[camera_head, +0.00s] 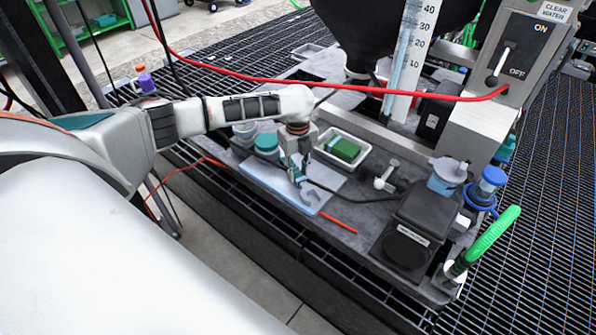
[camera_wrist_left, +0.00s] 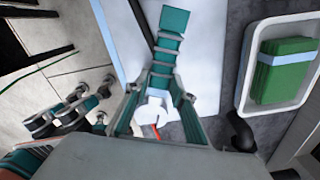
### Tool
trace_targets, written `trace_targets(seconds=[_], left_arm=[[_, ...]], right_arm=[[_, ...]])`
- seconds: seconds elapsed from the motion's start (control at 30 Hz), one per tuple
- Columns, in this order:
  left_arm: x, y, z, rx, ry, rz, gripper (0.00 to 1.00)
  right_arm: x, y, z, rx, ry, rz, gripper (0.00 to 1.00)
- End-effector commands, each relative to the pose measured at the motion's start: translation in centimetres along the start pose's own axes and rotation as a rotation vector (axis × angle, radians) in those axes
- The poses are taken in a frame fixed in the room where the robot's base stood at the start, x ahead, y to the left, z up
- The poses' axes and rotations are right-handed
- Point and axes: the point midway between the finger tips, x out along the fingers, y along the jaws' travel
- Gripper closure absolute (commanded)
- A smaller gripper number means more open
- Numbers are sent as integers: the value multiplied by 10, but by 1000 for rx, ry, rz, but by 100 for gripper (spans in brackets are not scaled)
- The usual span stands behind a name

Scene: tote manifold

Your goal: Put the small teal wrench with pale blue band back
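The teal wrench (camera_wrist_left: 170,35) has a teal handle with paler bands and a whitish open jaw. In the head view its pale jaw (camera_head: 310,193) shows just below my left gripper (camera_head: 297,176), over the pale blue mat (camera_head: 262,178). In the left wrist view the fingers of my left gripper (camera_wrist_left: 164,80) converge on both sides of the handle and appear shut on it. The jaw end lies between the fingers, towards the camera. I cannot tell whether the wrench touches the mat. My right gripper is not in view.
A white tray (camera_head: 366,157) with a green block (camera_head: 342,149) stands right of the gripper. A teal-lidded jar (camera_head: 266,143) is at its left. A red rod (camera_head: 339,222) lies in front. A black box (camera_head: 415,230) stands at the right. A red cable (camera_head: 300,80) crosses above.

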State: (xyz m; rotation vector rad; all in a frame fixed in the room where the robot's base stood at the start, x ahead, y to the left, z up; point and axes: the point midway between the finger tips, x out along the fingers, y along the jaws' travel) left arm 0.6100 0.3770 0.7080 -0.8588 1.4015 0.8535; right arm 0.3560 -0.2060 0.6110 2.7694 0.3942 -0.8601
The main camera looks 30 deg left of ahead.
Motion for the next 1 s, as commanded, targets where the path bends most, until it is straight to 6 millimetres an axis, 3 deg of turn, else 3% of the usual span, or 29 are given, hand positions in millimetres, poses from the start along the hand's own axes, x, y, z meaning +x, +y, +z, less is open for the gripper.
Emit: trace_targets(seconds=[0.47, 1.0], left_arm=[[-7, 0, 0, 0, -1, -2, 61], [-104, -1, 0, 0, -1, -3, 61]], right_arm=[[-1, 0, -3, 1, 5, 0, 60], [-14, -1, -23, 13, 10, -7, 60]])
